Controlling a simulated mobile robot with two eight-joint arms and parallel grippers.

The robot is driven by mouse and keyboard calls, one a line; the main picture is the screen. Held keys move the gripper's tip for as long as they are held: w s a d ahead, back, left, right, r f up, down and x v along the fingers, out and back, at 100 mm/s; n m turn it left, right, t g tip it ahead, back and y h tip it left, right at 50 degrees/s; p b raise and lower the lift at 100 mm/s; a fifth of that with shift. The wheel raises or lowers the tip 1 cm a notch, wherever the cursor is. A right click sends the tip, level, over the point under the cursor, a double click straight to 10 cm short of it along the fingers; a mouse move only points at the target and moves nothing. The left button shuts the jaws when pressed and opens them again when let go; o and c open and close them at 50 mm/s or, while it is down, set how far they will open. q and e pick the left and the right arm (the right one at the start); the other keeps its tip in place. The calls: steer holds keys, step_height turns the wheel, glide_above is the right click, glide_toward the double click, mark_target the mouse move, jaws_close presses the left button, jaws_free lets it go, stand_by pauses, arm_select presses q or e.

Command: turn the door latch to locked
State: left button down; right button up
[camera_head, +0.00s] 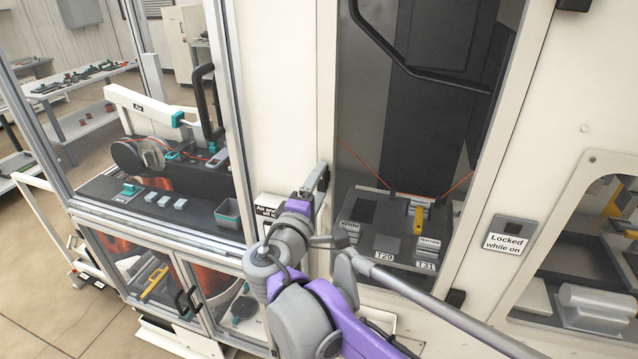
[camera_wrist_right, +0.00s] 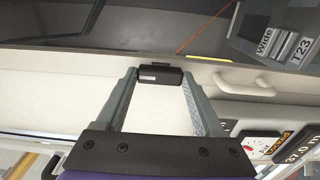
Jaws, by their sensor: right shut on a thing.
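The door latch is a small dark block (camera_wrist_right: 160,75) on the pale frame beside the tall dark window. In the wrist view it sits between the two grey fingers of my right gripper (camera_wrist_right: 160,80), which is shut on it. In the head view my right gripper (camera_head: 318,180) is at the pale upright left of the window, and the latch is mostly hidden by the fingers. Which way the latch is turned is hard to tell. My left gripper is not in view.
A sign reading "Locked while on" (camera_head: 505,243) is on the panel at right. Behind the window are blocks labelled T29 (camera_head: 384,256) and T31. A glazed cabinet with a black handle (camera_head: 208,100) stands at left. A pale handle (camera_wrist_right: 245,82) is right of the latch.

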stand_by(0.4)
steer(key=o, duration=1.4)
steer(key=b+v, duration=0.1)
steer(key=v, duration=0.9)
steer(key=shift+s+a, duration=0.15)
steer(key=shift+s, duration=0.25)
